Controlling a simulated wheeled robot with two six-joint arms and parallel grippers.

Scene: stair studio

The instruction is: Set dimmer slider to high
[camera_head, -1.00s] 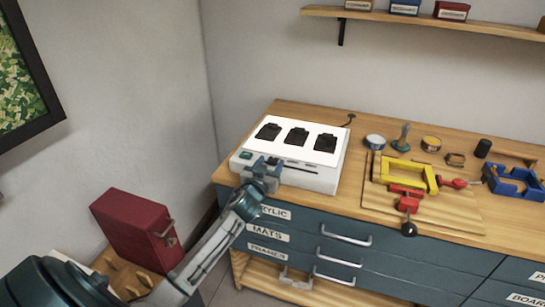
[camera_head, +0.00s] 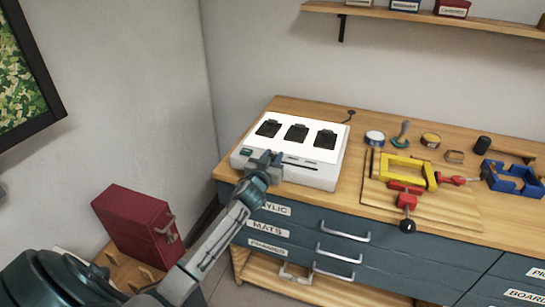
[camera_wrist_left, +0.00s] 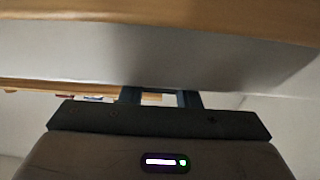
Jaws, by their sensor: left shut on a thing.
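The white box (camera_head: 318,174) with several black pads on top stands at the left end of the workbench. A dark slot (camera_head: 300,166) runs along its front right of my left gripper; I take this for the dimmer slider's track. My left gripper (camera_head: 270,158) is at the box's front, left of the visible slot, shut on what is probably the slider knob. The knob itself is hidden by the gripper. In the left wrist view, the two dark fingers (camera_wrist_left: 161,98) reach forward, but what they hold is not clear. My right gripper is not in view.
The wooden workbench top (camera_head: 405,233) carries a yellow frame clamp (camera_head: 405,168), a blue clamp (camera_head: 515,180) and small tins right of the box. A red case (camera_head: 132,222) stands low at left. Labelled drawers (camera_head: 345,237) lie below the bench top.

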